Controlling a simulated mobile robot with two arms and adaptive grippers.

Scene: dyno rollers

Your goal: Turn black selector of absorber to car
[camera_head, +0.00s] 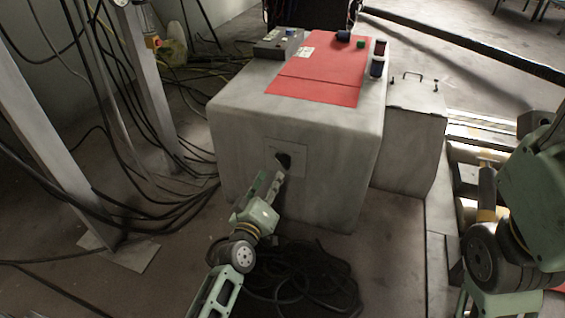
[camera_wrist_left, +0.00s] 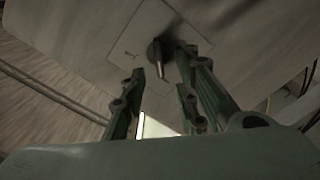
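The absorber (camera_head: 240,140) is a big pale grey box with a red top sheet. A light square plate (camera_head: 300,160) is set in its front face, and it also shows in the left wrist view (camera_wrist_left: 122,52). The black selector (camera_head: 285,158) is on this plate. In the left wrist view the selector (camera_wrist_left: 155,50) is a dark round knob with a pale bar pointing downward. My left gripper (camera_head: 275,183) is in front of the plate, with its fingers toward the selector. In the left wrist view its fingers (camera_wrist_left: 165,72) are apart, one on each side below the knob. Contact cannot be told. The plate's markings are too small to read.
A coil of black cable (camera_head: 300,280) lies on the floor below the absorber. A grey post (camera_head: 55,135) and loose cables stand at left. A smaller grey box (camera_head: 410,140) with a handle adjoins the absorber at right. My right arm is at the right edge.

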